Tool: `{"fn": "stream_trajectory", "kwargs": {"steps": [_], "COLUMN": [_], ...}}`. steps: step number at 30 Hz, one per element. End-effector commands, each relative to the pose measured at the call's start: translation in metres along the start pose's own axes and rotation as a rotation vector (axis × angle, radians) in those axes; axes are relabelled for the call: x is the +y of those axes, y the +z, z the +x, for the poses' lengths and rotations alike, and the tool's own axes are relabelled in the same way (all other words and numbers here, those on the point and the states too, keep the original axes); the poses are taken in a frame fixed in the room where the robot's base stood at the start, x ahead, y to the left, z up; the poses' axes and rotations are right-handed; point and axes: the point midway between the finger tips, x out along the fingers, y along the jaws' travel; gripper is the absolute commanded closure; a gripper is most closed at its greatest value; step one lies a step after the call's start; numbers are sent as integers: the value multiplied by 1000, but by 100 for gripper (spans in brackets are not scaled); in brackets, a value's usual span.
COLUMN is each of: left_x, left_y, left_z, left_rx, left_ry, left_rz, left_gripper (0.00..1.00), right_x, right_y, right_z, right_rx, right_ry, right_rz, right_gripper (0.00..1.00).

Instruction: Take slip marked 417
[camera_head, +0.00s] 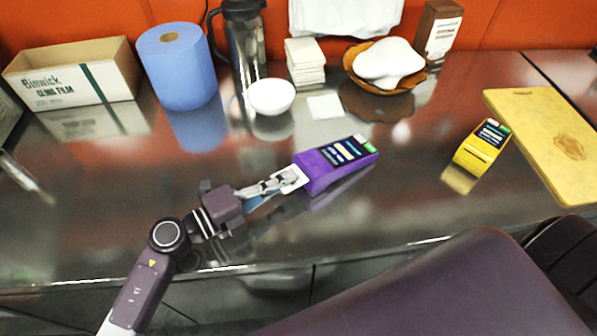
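A purple printer-like device (335,165) with a dark screen and a green patch lies on the steel counter near the middle. A white paper slip (293,179) sticks out of its left end; no number is readable on it. My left gripper (281,183) reaches in from the left, with its fingertips at the slip's outer edge. The fingers look close together, but I cannot tell whether they grip the slip. A yellow device (482,148) of similar shape stands farther right, with no slip clearly visible. My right gripper is not in view.
A cling film box (72,75), blue paper roll (178,68), steel flask (246,45), white bowl (271,96), stacked white squares (305,62) and a basket (353,73) with white contents line the back. A yellow board (548,135) lies right. The counter's front-left is mostly clear.

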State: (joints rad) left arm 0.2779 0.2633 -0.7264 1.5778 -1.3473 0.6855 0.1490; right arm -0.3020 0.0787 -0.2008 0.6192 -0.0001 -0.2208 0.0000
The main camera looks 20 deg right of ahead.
Motion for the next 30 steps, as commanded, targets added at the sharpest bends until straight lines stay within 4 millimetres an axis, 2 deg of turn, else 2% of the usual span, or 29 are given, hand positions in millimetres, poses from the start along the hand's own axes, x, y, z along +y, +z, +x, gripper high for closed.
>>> {"fn": "stream_trajectory", "kwargs": {"steps": [30], "left_x": [0], "left_y": [0], "left_z": [-42], "left_rx": [0], "left_ry": [1], "left_rz": [-1], "left_gripper": [100], "right_x": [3], "right_y": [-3], "right_z": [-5], "right_rx": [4], "right_ry": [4], "right_rz": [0], "right_gripper": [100]}}
